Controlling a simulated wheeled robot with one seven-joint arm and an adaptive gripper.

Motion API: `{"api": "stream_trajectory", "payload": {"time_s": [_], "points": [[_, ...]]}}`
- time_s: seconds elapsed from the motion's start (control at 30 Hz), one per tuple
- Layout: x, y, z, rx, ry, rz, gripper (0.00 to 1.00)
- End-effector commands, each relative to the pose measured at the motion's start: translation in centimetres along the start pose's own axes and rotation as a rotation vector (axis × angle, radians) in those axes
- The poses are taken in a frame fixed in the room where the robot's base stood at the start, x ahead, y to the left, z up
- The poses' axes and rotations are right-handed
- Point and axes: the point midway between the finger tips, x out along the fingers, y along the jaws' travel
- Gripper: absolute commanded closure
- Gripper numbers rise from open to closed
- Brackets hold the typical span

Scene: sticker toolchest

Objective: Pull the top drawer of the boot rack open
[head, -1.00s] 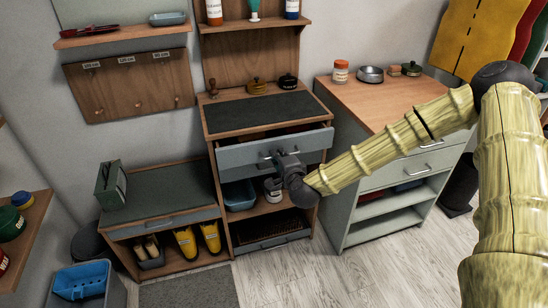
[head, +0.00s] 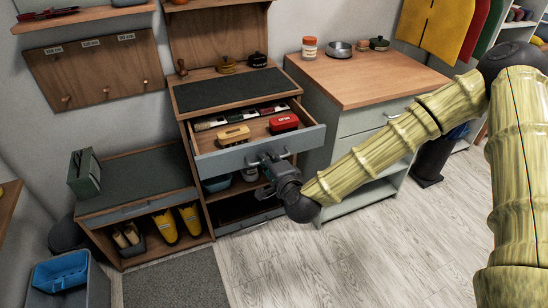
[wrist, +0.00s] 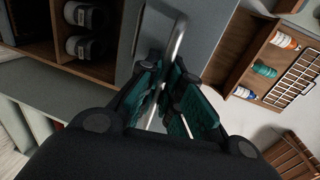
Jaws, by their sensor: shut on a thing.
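The boot rack (head: 180,130) is the tall wooden unit in the middle of the head view, with a dark mat on top. Its top drawer (head: 228,160) has a grey front and stands well out of the rack. A yellow brush (head: 233,135), a red tin (head: 284,123) and other items lie inside it. My gripper (head: 268,163) is at the middle of the drawer front. In the wrist view, my gripper (wrist: 163,95) has its teal fingers shut around the metal bar handle (wrist: 176,42). The fingers cover part of the handle.
A low bench (head: 140,185) with yellow boots (head: 166,226) stands at left, and a blue bin (head: 62,274) before it. A pale green cabinet with a wooden top (head: 365,75) stands close on the right. The floor (head: 340,260) in front is clear.

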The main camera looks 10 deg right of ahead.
Motion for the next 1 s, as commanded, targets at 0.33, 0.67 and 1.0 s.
{"api": "stream_trajectory", "payload": {"time_s": [0.33,0.67,1.0], "points": [[-0.1,0.1,0.1,0.001,-0.004,0.002,0.8],[-0.2,0.1,0.0,0.001,-0.002,0.002,0.71],[-3.5,0.1,-0.1,0.003,-0.002,0.003,0.71]]}}
